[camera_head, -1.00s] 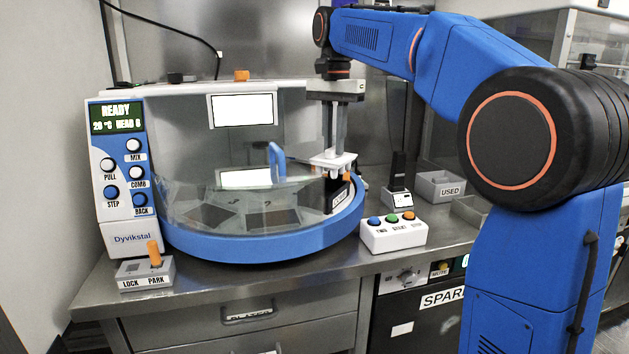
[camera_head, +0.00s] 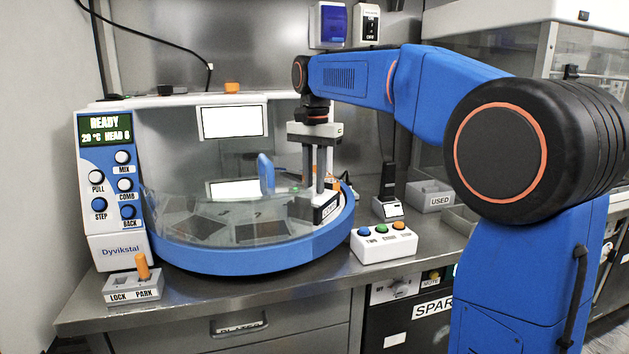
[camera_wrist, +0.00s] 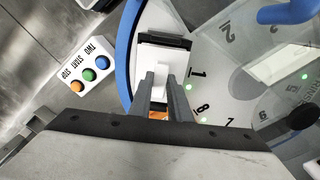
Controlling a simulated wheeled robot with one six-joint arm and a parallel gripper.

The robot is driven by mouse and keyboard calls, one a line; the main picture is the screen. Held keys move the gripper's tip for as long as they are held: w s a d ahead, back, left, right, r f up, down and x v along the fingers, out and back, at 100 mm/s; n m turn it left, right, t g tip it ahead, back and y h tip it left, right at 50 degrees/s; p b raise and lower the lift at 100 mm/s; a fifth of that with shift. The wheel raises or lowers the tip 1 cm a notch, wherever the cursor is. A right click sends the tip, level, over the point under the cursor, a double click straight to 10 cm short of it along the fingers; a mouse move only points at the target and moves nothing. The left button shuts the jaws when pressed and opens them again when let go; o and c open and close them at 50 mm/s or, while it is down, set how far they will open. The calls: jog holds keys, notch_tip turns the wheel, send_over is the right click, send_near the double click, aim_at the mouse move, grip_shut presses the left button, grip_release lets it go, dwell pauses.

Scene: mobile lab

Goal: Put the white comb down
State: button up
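The white comb (camera_wrist: 163,50) lies at my fingertips in the wrist view, over a dark block at the rim of the round blue-edged machine. My gripper (camera_wrist: 161,78) has its two grey fingers on either side of the comb's white grip, close against it. In the head view my gripper (camera_head: 322,190) points straight down at the right side of the machine. The comb is small there, low at the dark block (camera_head: 326,212) with a white label. Its teeth are hidden, and I cannot tell whether it rests fully on the block.
The blue-rimmed machine (camera_head: 260,262) has a clear cover and a blue handle (camera_head: 265,173) left of my gripper. A white three-button box (camera_head: 384,243) stands in front right. A dark upright device (camera_head: 388,195) and the USED tray (camera_head: 430,197) are farther right.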

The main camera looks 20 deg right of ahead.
jog(key=o, duration=0.4)
jog(key=shift+c, duration=0.2)
jog(key=shift+r, duration=0.1)
notch_tip(320, 180, up, 12)
jog(key=shift+s, duration=0.1)
jog(key=s+d+f+n+t, duration=0.1)
jog(key=s+d+f+n, duration=0.1)
jog(key=s+f, duration=0.9)
jog(key=s+d+f+n+t, duration=0.2)
jog(key=s+f+n, duration=0.2)
jog(key=s+f, duration=0.7)
jog(key=s+d+f+n+t, duration=0.1)
jog(key=s+d+f+n, duration=0.2)
jog(key=s+f, duration=0.8)
jog(key=shift+f+t, duration=0.4)
jog(key=shift+f, duration=0.15)
